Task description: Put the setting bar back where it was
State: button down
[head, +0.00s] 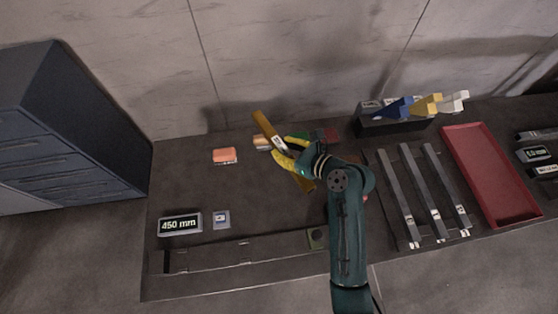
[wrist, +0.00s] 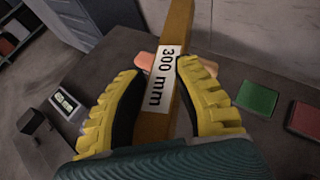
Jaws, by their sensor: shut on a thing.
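The setting bar (head: 264,130) is a long amber-brown bar; in the wrist view its white label reads "300 mm" (wrist: 162,80). My gripper (head: 284,151), with yellow ridged fingers, is shut on it around the labelled part. The bar is tilted across the picture and appears held above the dark table. Its lower end is partly hidden behind the gripper in the head view. Three grey bars (head: 422,190) lie side by side on the right part of the table; their small labels are unreadable.
A display reading "450 mm" (head: 180,224) stands front left, beside a small card (head: 221,219). An orange block (head: 224,155) and green (wrist: 257,98) and red (wrist: 305,120) pads lie behind. A dark holder (head: 392,127) carries coloured pieces; a red tray (head: 490,172) lies right. A long rail (head: 215,256) runs along the front.

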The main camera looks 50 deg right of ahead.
notch_tip(320, 180, down, 10)
jog(key=b, duration=0.2)
jog(key=shift+r, duration=0.15)
jog(key=shift+s, duration=0.1)
jog(key=shift+f, duration=0.6)
jog(key=c, duration=0.8)
grip_release()
jog(key=shift+f, duration=0.15)
jog(key=a+r+p+v, duration=0.1)
jog(key=v, duration=1.1)
jog(key=shift+d+p, duration=0.3)
jog(key=shift+d, duration=0.1)
